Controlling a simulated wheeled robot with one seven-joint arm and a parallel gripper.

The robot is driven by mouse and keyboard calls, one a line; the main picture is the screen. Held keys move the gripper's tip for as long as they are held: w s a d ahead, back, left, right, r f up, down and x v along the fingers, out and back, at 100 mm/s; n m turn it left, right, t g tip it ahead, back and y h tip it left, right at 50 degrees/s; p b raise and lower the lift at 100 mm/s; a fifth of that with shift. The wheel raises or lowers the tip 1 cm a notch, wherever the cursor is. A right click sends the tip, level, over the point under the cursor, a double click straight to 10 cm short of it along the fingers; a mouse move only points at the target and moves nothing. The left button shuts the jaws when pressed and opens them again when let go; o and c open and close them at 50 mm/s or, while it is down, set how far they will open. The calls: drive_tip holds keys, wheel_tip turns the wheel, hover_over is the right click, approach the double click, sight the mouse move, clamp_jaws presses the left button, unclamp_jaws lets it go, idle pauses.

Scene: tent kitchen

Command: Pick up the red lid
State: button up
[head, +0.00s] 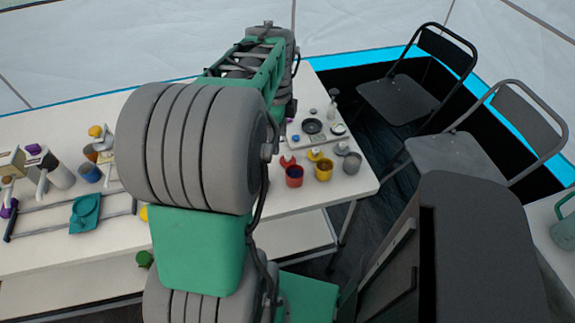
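A small red piece (287,160), which looks like the red lid, lies on the white table just behind a red cup (294,177). It is small in the head view, so its exact shape is hard to tell. My arm crosses the middle of the picture, just left of the red piece, and reaches over the table. My gripper is not visible; the arm's own links hide its far end.
A yellow cup (324,171) and a grey cup (352,163) stand right of the red cup, with similar small pieces behind them. A dark round dish (312,126) lies farther back. Teal item (86,212) is at left. Chairs (403,95) stand beyond the table's right end.

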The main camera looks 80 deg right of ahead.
sight(288, 156)
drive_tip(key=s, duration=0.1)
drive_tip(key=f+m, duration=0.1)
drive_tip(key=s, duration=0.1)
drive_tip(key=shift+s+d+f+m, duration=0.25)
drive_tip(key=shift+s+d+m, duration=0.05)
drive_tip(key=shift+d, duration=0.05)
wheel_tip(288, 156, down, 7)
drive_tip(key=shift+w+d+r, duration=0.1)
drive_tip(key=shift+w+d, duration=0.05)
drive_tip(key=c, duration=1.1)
